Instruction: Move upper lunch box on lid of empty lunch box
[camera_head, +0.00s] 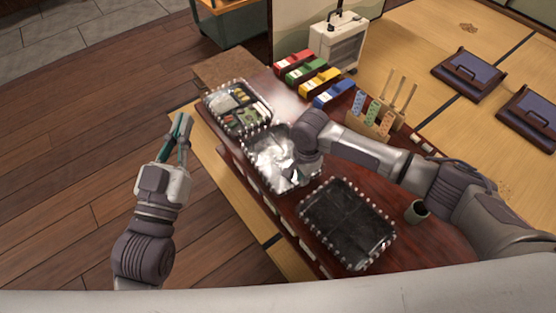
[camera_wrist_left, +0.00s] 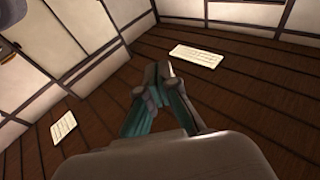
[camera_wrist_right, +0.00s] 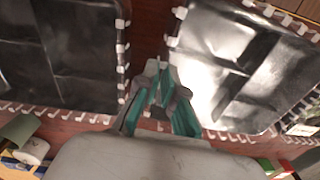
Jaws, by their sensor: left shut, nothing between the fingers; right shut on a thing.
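A lunch box with food in compartments (camera_head: 268,121) stands at the table's far left end. A shiny lunch box (camera_head: 262,165) with strong glare is beside it, in the middle; it also shows in the right wrist view (camera_wrist_right: 235,60). A black, empty-looking lunch box (camera_head: 345,222) lies nearer to me; it also shows in the right wrist view (camera_wrist_right: 60,50). Whether each has a lid is hard to tell. My right gripper (camera_wrist_right: 162,80) is shut at the middle box's rim, between both boxes. My left gripper (camera_head: 182,122) is shut and empty, left of the table.
Red, green, yellow and blue boxes (camera_head: 319,80) line the far table edge. A wooden stand with patterned cards and sticks (camera_head: 372,122) and a cup (camera_head: 417,210) are to the right. Wooden floor (camera_head: 80,180) is clear to the left.

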